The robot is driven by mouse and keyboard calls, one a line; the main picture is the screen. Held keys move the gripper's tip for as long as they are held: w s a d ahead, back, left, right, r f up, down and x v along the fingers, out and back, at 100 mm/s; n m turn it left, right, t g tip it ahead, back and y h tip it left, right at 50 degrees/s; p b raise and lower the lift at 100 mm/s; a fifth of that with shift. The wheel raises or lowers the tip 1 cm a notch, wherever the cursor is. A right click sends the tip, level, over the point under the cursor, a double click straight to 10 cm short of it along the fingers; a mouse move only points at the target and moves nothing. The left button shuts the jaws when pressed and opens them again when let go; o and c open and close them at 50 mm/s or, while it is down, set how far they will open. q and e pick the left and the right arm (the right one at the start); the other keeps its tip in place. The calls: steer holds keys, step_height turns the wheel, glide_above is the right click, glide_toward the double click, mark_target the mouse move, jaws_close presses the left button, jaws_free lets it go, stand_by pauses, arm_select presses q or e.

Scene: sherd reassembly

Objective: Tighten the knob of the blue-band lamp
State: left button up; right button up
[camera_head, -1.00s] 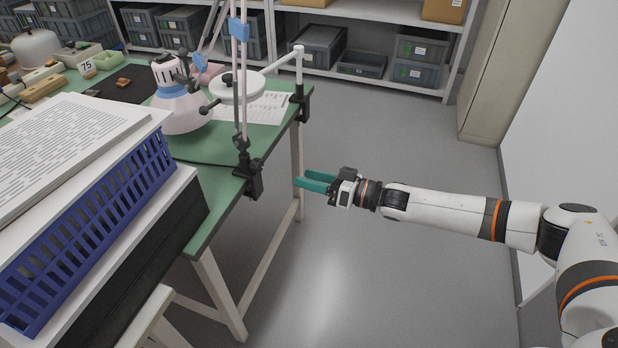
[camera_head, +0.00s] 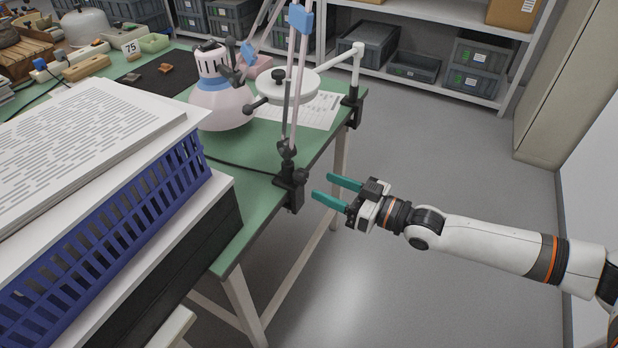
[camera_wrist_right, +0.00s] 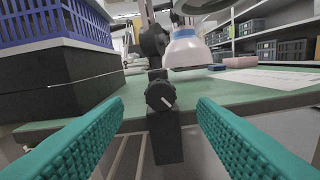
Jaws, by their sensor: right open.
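The blue-band lamp (camera_head: 222,103) has a pale pinkish shade with a blue band and a jointed arm with a blue sleeve (camera_head: 300,18). Its black clamp (camera_head: 290,188) grips the edge of the green table. In the right wrist view the lamp's shade (camera_wrist_right: 187,52) is behind a round black knob (camera_wrist_right: 160,95) with a white mark, on the clamp. My right gripper (camera_head: 322,187) is open and empty, its teal fingers pointing at the clamp from just off the table edge. The knob appears between the fingers, ahead of them and apart from both. My left gripper is out of view.
A blue crate (camera_head: 120,225) with papers (camera_head: 85,140) on top stands left of the clamp. A white round-headed arm (camera_head: 290,86) has its own clamp (camera_head: 352,110) farther along the edge. Shelves with grey bins (camera_head: 368,45) stand behind. The floor right of the table is clear.

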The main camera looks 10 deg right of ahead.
mark_target(306, 178)
steer(key=x, duration=0.5)
steer(key=shift+w+a, duration=0.15)
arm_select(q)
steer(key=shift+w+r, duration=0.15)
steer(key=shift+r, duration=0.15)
arm_select(e)
steer(key=c, duration=1)
steer(key=shift+o, duration=0.2)
steer(key=shift+m, duration=0.8)
steer(key=m, duration=0.3)
steer(key=shift+p, duration=0.3)
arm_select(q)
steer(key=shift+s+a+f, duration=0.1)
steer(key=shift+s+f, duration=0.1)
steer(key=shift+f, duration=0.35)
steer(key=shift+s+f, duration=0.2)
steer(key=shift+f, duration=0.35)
arm_select(e)
steer(key=shift+m, duration=0.6)
